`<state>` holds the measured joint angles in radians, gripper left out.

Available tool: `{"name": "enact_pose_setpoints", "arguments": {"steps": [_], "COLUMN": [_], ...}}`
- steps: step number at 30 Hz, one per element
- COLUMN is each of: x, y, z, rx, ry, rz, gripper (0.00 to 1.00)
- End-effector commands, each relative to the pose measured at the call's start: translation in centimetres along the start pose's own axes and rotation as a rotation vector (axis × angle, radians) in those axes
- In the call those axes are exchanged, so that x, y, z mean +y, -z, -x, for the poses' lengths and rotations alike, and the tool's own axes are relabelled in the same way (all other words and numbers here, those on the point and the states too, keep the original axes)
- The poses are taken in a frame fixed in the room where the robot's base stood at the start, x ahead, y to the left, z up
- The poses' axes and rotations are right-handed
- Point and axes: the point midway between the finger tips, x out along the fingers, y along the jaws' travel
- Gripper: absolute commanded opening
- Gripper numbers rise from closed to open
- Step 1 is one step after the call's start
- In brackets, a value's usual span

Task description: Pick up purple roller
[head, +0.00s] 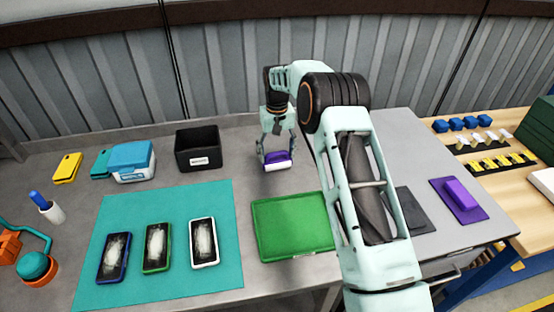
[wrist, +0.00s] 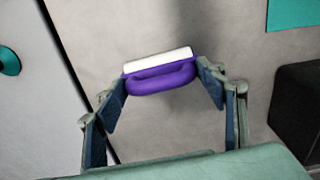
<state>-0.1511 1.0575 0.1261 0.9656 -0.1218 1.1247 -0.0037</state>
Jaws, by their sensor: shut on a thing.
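The purple roller (head: 277,158) has a purple handle and a white roll along one side. My gripper (head: 277,160) is shut on it, above the grey table behind the green mat. In the wrist view the roller (wrist: 160,80) lies across between the two fingertips of my gripper (wrist: 162,84), which touch its ends. The white roll (wrist: 158,61) faces away from my palm. I cannot tell for sure whether the roller touches the table.
A black bin (head: 198,148) stands to the left of my gripper. A green mat (head: 290,226) lies in front. A teal mat (head: 180,275) with several phones lies at front left. A purple block on a purple pad (head: 460,197) lies at right. Grey table between bin and gripper is clear.

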Motion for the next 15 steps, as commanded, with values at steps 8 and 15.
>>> {"name": "enact_pose_setpoints", "arguments": {"steps": [8, 15], "x": [0.0, -1.2], "y": [0.1, -0.7], "z": [1.3, 4.7], "rx": [0.003, 0.004], "ry": [0.000, 0.000], "rz": [0.000, 0.002], "gripper": [0.36, 0.36]}}
